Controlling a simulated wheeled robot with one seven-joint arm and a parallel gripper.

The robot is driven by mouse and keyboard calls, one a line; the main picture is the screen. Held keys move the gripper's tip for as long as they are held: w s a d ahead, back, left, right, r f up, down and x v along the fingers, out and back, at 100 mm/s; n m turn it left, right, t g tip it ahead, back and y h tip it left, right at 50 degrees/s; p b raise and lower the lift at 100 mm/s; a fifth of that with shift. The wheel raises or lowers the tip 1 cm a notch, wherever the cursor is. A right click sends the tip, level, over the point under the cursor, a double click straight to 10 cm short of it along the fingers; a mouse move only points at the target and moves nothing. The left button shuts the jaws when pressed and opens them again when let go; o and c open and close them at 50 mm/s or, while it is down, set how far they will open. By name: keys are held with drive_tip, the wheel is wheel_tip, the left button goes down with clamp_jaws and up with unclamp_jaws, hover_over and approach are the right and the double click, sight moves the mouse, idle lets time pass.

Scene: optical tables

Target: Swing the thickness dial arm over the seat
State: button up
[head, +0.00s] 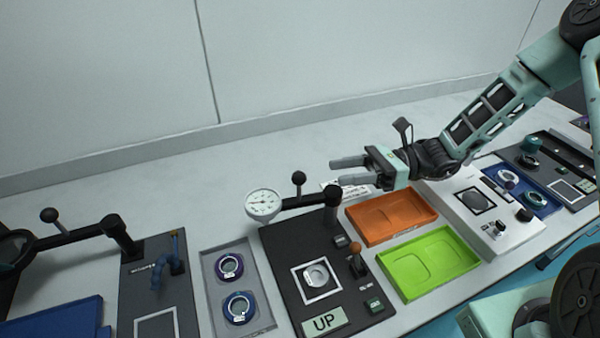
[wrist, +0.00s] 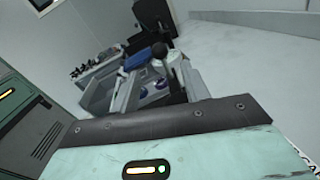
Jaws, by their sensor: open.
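The thickness dial (head: 263,204) is a white round gauge on the end of a black swing arm (head: 305,201). A black ball knob (head: 298,178) stands up from the arm. The arm reaches left from its post at the back of the dark station, so the dial hangs off the back left, away from the seat. The seat (head: 316,279) is a white-framed square with a pale round piece in it. My gripper (head: 336,177) is open and empty, right of the knob and apart from it, fingers pointing left. The wrist view mostly shows my gripper's body.
A grey holder (head: 222,262) with two ringed pieces lies left. The table behind is clear.

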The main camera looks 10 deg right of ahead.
sight(299, 178)
drive_tip(key=a+p, duration=0.1)
drive_tip(key=a, duration=0.9)
clamp_jaws()
